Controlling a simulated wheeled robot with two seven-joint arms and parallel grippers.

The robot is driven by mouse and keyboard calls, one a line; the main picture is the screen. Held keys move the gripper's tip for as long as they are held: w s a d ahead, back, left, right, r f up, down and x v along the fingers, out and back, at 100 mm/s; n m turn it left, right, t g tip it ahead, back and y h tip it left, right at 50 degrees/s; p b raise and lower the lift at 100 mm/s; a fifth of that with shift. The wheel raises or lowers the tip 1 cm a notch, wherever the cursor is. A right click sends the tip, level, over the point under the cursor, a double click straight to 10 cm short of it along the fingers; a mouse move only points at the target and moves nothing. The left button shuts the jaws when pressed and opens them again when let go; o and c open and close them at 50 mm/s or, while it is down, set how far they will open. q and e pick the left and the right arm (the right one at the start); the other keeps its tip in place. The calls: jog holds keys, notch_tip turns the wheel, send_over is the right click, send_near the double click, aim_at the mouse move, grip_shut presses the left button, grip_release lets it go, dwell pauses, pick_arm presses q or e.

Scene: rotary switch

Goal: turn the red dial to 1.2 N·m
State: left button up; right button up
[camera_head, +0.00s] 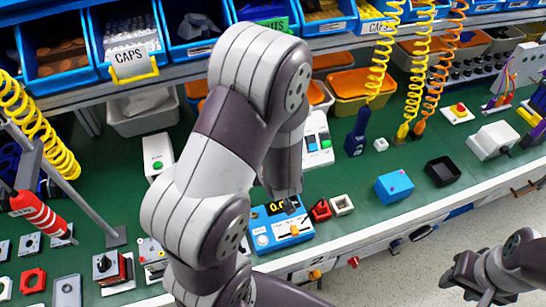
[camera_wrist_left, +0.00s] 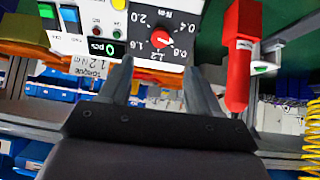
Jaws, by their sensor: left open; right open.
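The red dial (camera_wrist_left: 160,37) shows in the left wrist view on a dark scale panel marked 0.4 to 2.0. Its white mark is too small to read surely. A label below carries the torque and the figure 1.2. My left gripper (camera_wrist_left: 158,68) is open, its two fingers on either side of the dial's lower area, with nothing between them; contact cannot be told. In the head view my left arm hides most of its gripper, and I cannot make out the dial. My right gripper (camera_head: 466,277) is open and empty at the lower right, off the bench.
A red tool (camera_wrist_left: 237,50) stands beside the panel in the left wrist view. On the green bench are a blue device with a display (camera_head: 262,239), a blue box (camera_head: 394,187) and a black tray (camera_head: 442,171). Blue bins (camera_head: 55,62) line the back. Coiled cables hang at right.

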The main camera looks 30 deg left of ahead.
pick_arm(q)
jog(key=b+x, duration=0.1)
jog(key=x, duration=1.1)
jog(key=shift+s+a, duration=0.15)
jog(key=shift+s, duration=0.05)
jog(key=shift+w+a+f, duration=0.15)
jog(key=shift+w+f, duration=0.15)
jog(key=shift+c, duration=0.4)
jog(key=shift+s+a, duration=0.1)
jog(key=c, duration=0.8)
